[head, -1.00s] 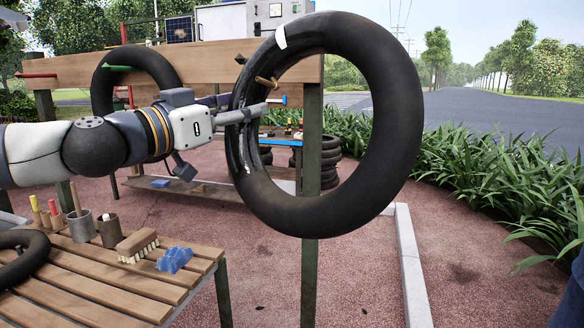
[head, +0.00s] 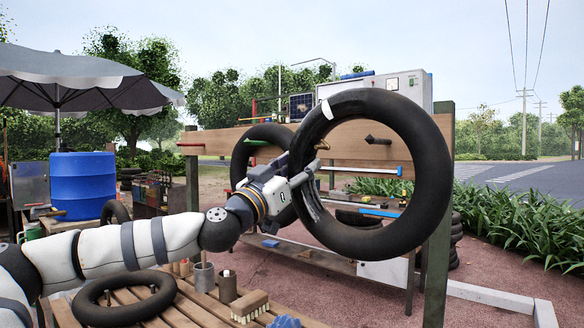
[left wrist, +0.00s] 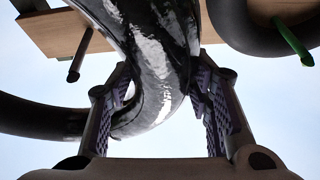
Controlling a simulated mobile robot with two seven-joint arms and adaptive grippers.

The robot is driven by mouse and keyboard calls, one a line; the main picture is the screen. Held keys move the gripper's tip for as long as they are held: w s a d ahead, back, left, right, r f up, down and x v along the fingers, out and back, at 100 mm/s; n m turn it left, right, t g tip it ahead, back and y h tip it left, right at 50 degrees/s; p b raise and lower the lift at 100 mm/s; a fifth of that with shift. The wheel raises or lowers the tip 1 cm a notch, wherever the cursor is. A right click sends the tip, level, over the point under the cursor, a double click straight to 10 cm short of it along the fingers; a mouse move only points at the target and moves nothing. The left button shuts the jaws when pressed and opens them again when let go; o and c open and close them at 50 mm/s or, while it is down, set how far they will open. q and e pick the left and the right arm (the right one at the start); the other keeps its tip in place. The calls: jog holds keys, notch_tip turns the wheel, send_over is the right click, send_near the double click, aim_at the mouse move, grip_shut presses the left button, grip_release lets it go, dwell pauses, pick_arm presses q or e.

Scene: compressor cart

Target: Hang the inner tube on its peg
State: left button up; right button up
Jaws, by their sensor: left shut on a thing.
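A large black inner tube (head: 433,180) with a white patch hangs upright in the air in front of the wooden board (head: 350,148). My left gripper (head: 300,180) is shut on its left side, near the brass valve (head: 322,145). In the left wrist view the glossy tube (left wrist: 155,65) lies between the two fingers (left wrist: 160,110). A dark brown peg (head: 378,140) on the board shows through the tube's opening; whether its tip is inside the ring I cannot tell. A brown peg also shows in the left wrist view (left wrist: 80,55). My right gripper is out of view.
A slatted table (head: 150,312) at the front holds another tube (head: 125,297), cups and a brush (head: 250,305). A post (head: 437,230) stands right.

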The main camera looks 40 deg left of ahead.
pick_arm(q)
jog(key=w+f+b, duration=0.2)
jog(key=w+b, duration=0.3)
jog(key=w, duration=0.8)
jog(key=shift+a+f, duration=0.35)
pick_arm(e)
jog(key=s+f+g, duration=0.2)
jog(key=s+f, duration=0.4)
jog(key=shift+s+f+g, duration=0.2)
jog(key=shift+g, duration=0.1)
pick_arm(q)
jog(key=o, duration=1.2)
jog(key=shift+c, duration=0.2)
jog(key=shift+f, duration=0.1)
